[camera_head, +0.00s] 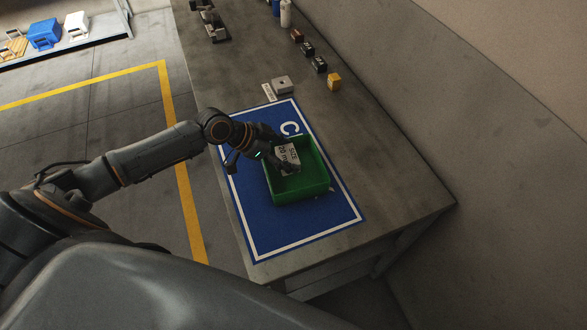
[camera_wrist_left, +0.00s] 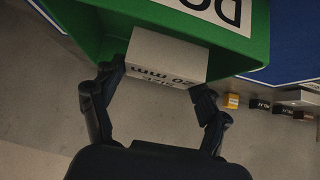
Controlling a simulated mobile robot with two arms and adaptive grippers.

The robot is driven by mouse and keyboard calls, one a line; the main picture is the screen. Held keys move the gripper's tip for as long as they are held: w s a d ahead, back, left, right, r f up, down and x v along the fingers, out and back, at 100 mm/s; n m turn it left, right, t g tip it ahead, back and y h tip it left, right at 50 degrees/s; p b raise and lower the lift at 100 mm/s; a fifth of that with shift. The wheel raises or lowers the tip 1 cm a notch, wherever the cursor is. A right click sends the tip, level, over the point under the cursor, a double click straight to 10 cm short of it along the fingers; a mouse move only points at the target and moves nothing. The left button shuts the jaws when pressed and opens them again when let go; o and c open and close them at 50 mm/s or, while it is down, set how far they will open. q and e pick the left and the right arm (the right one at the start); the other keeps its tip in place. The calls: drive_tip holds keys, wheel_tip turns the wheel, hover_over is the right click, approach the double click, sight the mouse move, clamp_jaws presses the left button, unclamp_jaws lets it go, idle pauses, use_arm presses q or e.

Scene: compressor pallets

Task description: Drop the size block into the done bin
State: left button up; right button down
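The size block (camera_head: 287,158) is a pale block with dark "SIZE 20 mm" lettering. It also shows in the left wrist view (camera_wrist_left: 168,58), between the fingers. My left gripper (camera_head: 277,154) reaches over the bin's left side, with its fingers on two opposite sides of the block. The done bin is a green open box (camera_head: 312,192), and its green wall fills the top of the left wrist view (camera_wrist_left: 110,22). The block is tilted and within the bin's opening. I cannot tell whether it touches the bin floor. My right gripper is not in view.
The bin stands on a blue mat (camera_head: 262,232) marked C on a grey table. Behind it are a pale block (camera_head: 281,84), a yellow block (camera_head: 334,81) and several small dark blocks. A wall (camera_head: 480,110) runs along the right. The table's front right corner is clear.

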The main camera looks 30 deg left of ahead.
use_arm(q)
drive_tip(key=shift+o, duration=1.4)
drive_tip(key=v, duration=1.2)
drive_tip(key=shift+r, duration=0.1)
